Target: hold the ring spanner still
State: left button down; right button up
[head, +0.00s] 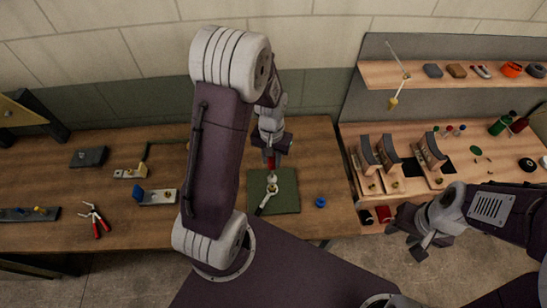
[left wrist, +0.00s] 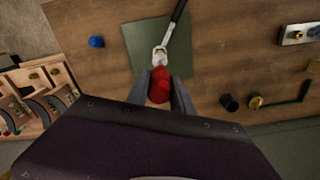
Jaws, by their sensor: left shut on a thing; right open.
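The ring spanner (head: 266,201) lies on a dark green mat (head: 289,191), with its pale ring end toward my left gripper and its dark handle pointing away. It also shows in the left wrist view (left wrist: 171,32). My left gripper (head: 271,158) is shut on a red piece (left wrist: 160,82) with a tan part, above the mat's far edge. The red piece lines up with the spanner's pale end; I cannot tell whether they touch. My right gripper (head: 420,242) is open and empty, in front of the right bench, well away from the spanner.
A blue cap (head: 320,202) sits right of the mat. Red-handled pliers (head: 96,221) and small metal fixtures (head: 155,196) lie on the left bench. Curved blocks on wooden stands (head: 387,160) fill part of the right bench, below a shelf (head: 450,74).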

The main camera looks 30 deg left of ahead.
aim_at(272, 167)
pick_arm(q)
jog(key=shift+w, duration=0.15)
notch_tip(272, 167, down, 4)
jog(key=b, duration=0.3)
jog(key=shift+f, duration=0.2)
jog(key=shift+f+b, duration=0.4)
pick_arm(e)
jog(key=f, duration=0.3)
jog(key=shift+w+f, duration=0.25)
jog(key=shift+f, duration=0.1)
